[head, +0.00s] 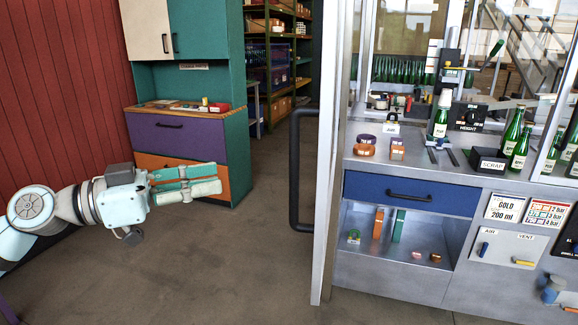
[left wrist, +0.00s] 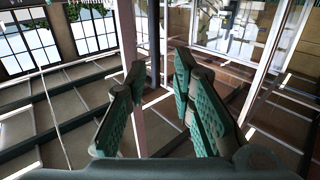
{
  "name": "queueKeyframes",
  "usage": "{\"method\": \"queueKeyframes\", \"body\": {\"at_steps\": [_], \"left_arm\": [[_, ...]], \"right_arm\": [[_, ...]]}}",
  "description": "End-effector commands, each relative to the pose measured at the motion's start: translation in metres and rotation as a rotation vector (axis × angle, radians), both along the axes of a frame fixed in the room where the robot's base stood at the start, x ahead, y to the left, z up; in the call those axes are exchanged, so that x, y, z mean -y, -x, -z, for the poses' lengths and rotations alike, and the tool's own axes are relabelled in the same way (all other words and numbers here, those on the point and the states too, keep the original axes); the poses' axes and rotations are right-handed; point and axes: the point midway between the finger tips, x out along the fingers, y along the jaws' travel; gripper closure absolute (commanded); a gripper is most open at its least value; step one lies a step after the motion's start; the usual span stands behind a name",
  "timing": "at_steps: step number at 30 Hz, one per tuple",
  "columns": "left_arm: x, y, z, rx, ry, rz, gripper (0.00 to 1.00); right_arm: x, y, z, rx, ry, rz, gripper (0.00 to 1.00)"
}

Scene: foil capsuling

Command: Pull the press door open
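The press door (head: 329,150) shows in the head view as a tall grey metal edge, seen nearly edge-on at the left of the press. Its long black handle (head: 295,170) stands out from its left side and is vertical. My left gripper (head: 218,179) is to the left of the handle, pointing right, with clear space between them. Its two green-padded fingers are apart and empty. In the left wrist view the open fingers (left wrist: 158,85) frame a dark vertical bar beyond them, which may be the handle. My right gripper is not in view.
Behind the door edge, the press bench (head: 400,165) holds a green bottle (head: 440,115), foil rolls and a scrap box (head: 487,160). A blue drawer (head: 405,195) is below. A cabinet (head: 180,140) stands behind my left arm. The floor between cabinet and door is clear.

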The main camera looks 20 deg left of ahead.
Motion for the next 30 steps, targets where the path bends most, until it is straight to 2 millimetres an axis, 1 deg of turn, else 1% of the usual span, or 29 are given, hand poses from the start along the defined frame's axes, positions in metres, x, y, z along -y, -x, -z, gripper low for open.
{"method": "queueKeyframes", "body": {"at_steps": [1, 2, 5, 8, 9, 11, 12, 15, 18, 21, 25, 30], "left_arm": [[0.005, 0.004, -0.006, 0.003, -0.001, 0.017, 0.77], [0.007, 0.004, -0.007, 0.003, 0.0, 0.022, 0.77], [0.014, -0.002, -0.011, 0.003, 0.005, 0.026, 0.77], [0.027, -0.011, -0.017, 0.002, 0.009, 0.022, 0.77], [0.033, -0.016, -0.016, 0.005, 0.012, 0.021, 0.77], [0.044, -0.024, -0.015, 0.007, 0.012, 0.021, 0.77], [0.052, -0.03, -0.015, 0.004, 0.015, 0.02, 0.77], [0.073, -0.046, -0.013, 0.002, 0.014, 0.019, 0.77], [0.092, -0.061, -0.01, 0.001, 0.011, 0.017, 0.77], [0.105, -0.072, -0.007, -0.001, 0.008, 0.015, 0.77], [0.116, -0.08, -0.005, 0.0, 0.005, 0.012, 0.77], [0.119, -0.083, -0.003, 0.0, 0.003, 0.01, 0.77]], "right_arm": [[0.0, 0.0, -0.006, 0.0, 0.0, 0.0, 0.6], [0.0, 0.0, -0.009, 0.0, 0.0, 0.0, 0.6], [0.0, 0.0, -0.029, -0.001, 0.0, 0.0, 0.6], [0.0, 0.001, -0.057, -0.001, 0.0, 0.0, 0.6], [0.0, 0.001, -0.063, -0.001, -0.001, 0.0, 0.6], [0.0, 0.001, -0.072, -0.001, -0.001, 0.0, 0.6], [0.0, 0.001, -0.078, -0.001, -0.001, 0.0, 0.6], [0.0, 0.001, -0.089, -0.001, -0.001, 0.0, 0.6], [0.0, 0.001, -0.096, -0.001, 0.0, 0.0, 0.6], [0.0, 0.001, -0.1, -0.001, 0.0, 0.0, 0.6], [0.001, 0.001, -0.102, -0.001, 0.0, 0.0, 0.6], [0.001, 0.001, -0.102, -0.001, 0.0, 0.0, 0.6]]}}
